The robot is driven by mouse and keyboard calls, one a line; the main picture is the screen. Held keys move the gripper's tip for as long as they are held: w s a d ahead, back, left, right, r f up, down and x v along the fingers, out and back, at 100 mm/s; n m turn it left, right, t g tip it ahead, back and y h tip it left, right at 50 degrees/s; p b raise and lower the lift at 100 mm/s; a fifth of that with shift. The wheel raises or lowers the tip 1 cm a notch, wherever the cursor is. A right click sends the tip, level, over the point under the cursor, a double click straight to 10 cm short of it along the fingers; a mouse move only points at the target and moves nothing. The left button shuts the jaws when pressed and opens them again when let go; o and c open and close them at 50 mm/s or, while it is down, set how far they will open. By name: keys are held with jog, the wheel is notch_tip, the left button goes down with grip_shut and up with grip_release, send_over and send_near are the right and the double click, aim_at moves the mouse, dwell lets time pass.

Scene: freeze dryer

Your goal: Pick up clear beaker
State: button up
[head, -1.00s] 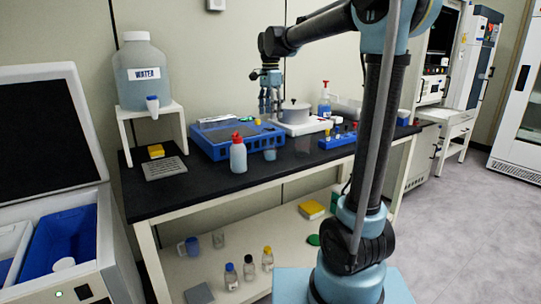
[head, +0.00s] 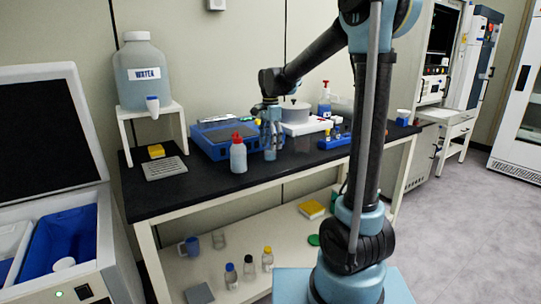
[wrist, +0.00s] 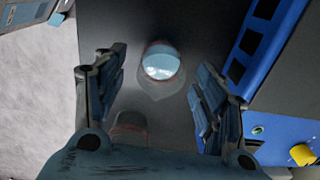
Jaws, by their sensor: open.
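A clear beaker (wrist: 161,66) with a pale, bluish inside shows in the wrist view, ahead of my palm and between the lines of my two fingers. A second clear vessel (wrist: 130,122) with a reddish rim lies nearer my palm and is partly hidden by it. My gripper (head: 270,141) is open and points down over the black bench top (head: 205,183), just right of the red-capped bottle. In the head view my fingers cover most of the spot where the beaker stands. Neither finger visibly grips it.
A bottle with a red cap (head: 238,156) stands close to the left of my gripper. A blue rack (head: 334,141) with small capped vials and a white device (head: 306,126) are to the right.

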aim_at(270, 152)
jog(key=shift+w+f, duration=0.1)
jog(key=shift+f, duration=2.15)
jog(key=c, duration=1.2)
